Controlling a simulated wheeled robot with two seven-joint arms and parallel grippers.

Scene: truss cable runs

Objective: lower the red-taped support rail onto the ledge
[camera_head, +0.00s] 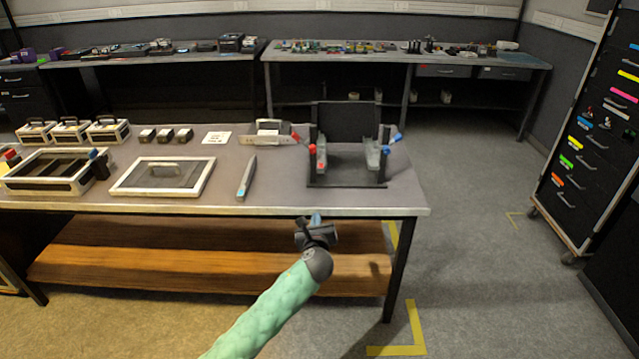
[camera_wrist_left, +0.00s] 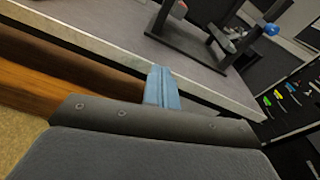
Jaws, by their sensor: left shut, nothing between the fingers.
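A black frame stand (camera_head: 346,184) sits near the right end of the workbench. It bears two short grey rails standing apart. The left grey rail (camera_head: 321,156) has a red knob and red marks, and seems to be the red-taped one. The right grey rail (camera_head: 376,158) is by a blue-ended lever. Which part is the ledge I cannot tell. My left gripper (camera_head: 316,218) is shut and empty, in front of the bench's front edge, below and apart from the stand. Its blue fingers (camera_wrist_left: 161,87) show together in the left wrist view. My right gripper is in neither view.
The workbench (camera_head: 270,195) also holds a framed panel (camera_head: 163,177), a grey-blue bar (camera_head: 246,178), an open case (camera_head: 50,190) and several small boxes. A wooden lower shelf (camera_head: 200,255) is behind my arm. A drawer cabinet (camera_head: 590,130) stands right; the floor between is clear.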

